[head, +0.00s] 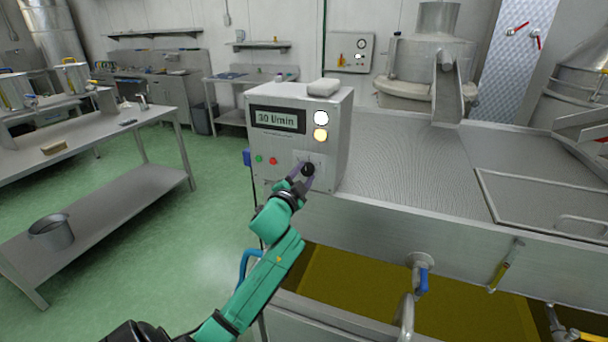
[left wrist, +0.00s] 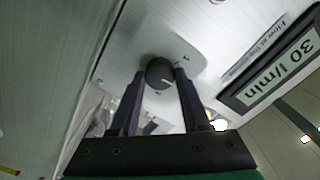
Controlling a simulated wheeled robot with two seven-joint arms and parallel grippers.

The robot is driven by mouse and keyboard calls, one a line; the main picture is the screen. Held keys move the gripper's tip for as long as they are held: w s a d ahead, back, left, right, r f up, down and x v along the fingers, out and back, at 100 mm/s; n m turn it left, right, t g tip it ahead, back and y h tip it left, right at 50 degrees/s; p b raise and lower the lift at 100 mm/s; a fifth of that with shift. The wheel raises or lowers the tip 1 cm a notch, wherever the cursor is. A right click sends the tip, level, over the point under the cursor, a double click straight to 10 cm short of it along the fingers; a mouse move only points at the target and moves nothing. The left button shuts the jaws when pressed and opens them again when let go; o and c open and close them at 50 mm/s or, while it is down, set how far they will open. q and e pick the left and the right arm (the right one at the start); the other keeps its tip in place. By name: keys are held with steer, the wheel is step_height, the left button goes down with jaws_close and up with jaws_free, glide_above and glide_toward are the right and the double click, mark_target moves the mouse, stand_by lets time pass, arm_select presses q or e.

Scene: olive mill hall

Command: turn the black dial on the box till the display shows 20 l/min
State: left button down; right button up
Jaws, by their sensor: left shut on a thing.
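The grey metal box (head: 300,95) stands on the edge of the steel machine. Its display (head: 277,119) reads 30 l/min; in the left wrist view the display (left wrist: 285,65) also reads 30 l/min, tilted. The black dial (head: 308,169) is low on the box's front, at the right. My left gripper (head: 301,173) is at the dial, its fingers shut on it. In the left wrist view the dial (left wrist: 160,73) sits between the two dark fingertips, with a white pointer line on its face. My right gripper is out of view.
Green and red buttons (head: 266,160) sit left of the dial, and two round lamps (head: 321,126) above it. A blue-handled valve (head: 422,281) is on the machine's front at the right. A steel table with a bucket (head: 52,232) stands at the left; the green floor between is clear.

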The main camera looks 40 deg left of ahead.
arm_select(q)
steer(key=n+p, duration=0.2)
steer(key=n, duration=0.3)
steer(key=shift+r+n, duration=0.1)
steer(key=shift+n, duration=0.3)
steer(key=n+p, duration=0.2)
steer(key=n, duration=0.2)
steer(key=shift+n, duration=0.4)
steer(key=shift+c, duration=1.9)
jaws_free()
steer(key=b+v, duration=0.4)
steer(key=v, duration=1)
steer(key=shift+s, duration=0.3)
